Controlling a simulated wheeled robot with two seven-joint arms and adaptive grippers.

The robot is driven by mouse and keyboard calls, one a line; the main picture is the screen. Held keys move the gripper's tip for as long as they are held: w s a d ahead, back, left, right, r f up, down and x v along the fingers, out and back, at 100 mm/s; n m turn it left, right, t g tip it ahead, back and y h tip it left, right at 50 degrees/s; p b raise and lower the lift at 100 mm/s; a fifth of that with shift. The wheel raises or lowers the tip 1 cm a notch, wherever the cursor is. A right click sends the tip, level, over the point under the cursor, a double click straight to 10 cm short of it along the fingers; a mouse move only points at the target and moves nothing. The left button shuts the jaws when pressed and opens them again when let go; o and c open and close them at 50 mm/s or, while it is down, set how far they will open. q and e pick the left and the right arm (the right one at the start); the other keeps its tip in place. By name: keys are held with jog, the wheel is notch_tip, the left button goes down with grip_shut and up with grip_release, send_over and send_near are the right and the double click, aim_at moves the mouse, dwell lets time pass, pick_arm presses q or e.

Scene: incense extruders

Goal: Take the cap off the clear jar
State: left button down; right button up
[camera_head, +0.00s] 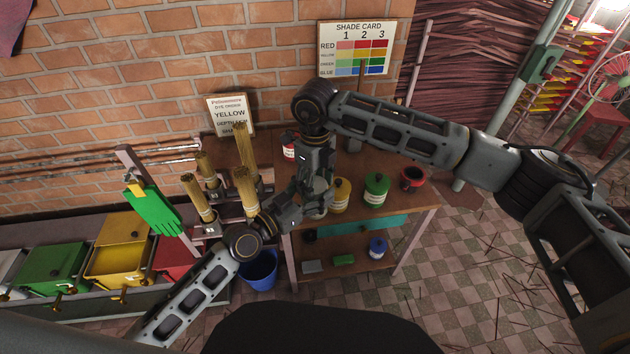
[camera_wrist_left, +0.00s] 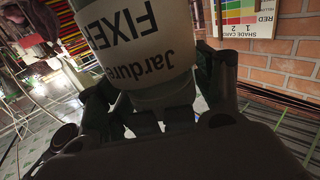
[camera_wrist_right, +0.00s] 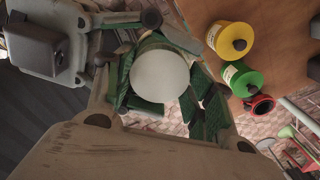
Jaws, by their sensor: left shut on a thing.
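The clear jar (camera_wrist_left: 140,35) has a white label reading "FIXER" and fills the top of the left wrist view. My left gripper (camera_head: 297,208) is shut on the jar's side; it also shows in the right wrist view. A round, pale cap (camera_wrist_right: 160,76) faces the right wrist camera. My right gripper (camera_wrist_right: 165,92) points down from above, its green-padded fingers spread on either side of the cap. Whether the pads touch the cap is unclear. In the head view, my right gripper (camera_head: 316,180) hides most of the jar and cap.
A wooden bench (camera_head: 400,212) carries a yellow pot (camera_head: 340,194), green pot (camera_head: 376,190) and red pot (camera_head: 412,178) at right. Incense bundles (camera_head: 246,190) stand close at left. A blue bucket (camera_head: 259,270) is on the floor. A brick wall (camera_head: 270,50) stands behind.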

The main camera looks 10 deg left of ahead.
jog(key=o, duration=0.4)
jog(key=shift+r, duration=2.3)
jog(key=shift+c, duration=1.1)
jog(key=shift+r+n, duration=0.5)
jog(key=shift+r, duration=1.25)
jog(key=shift+f, duration=0.25)
